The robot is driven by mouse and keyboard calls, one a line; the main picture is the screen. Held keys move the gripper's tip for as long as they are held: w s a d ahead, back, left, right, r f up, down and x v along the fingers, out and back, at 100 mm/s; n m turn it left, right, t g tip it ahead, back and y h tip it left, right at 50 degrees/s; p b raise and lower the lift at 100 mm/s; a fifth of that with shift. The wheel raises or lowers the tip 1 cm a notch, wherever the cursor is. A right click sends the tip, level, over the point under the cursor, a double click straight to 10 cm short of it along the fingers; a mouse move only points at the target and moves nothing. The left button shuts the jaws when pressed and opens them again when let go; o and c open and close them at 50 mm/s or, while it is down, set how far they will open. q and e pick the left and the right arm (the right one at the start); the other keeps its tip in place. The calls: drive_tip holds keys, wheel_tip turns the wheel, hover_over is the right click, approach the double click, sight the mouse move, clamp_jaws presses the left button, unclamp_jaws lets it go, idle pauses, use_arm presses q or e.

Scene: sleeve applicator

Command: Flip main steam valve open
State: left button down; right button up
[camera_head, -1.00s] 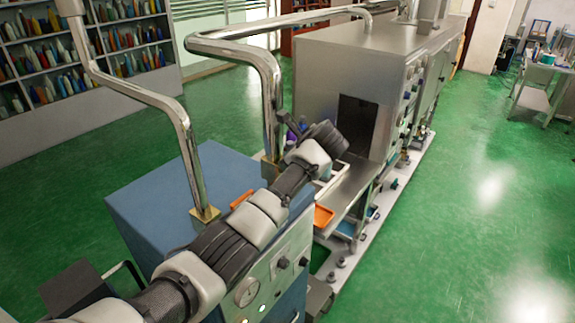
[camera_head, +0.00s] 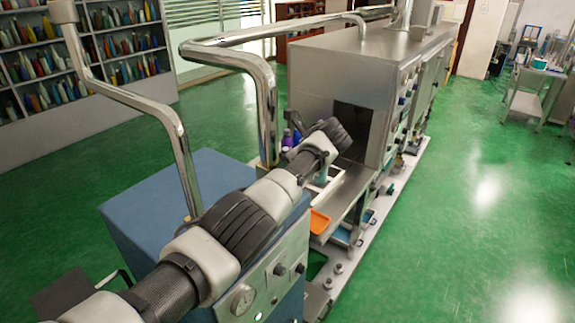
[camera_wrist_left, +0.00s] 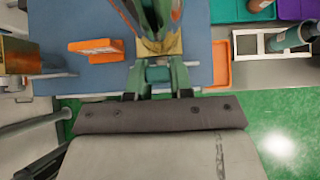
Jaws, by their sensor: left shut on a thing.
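A chrome steam pipe (camera_head: 265,110) comes down to the blue cabinet (camera_head: 150,210). In the left wrist view its brass fitting (camera_wrist_left: 172,42) sits at the pipe's foot. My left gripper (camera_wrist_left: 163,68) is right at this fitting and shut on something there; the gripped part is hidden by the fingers. An orange handle-like piece (camera_wrist_left: 95,47) lies to the left of the fitting, apart from the fingers. I cannot tell for certain which part is the main steam valve. My right gripper does not show.
A second chrome pipe (camera_head: 180,150) rises from the cabinet on the left. An orange tray (camera_head: 318,222) and the steel tunnel machine (camera_head: 335,75) stand beyond it. The cabinet front carries a gauge (camera_head: 242,300) and knobs. The green floor on the right is free.

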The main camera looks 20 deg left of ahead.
use_arm(q)
drive_tip(key=shift+f, duration=0.1)
drive_tip(key=c, duration=1)
unclamp_jaws()
drive_tip(key=b+v, duration=0.4)
drive_tip(key=v, duration=0.7)
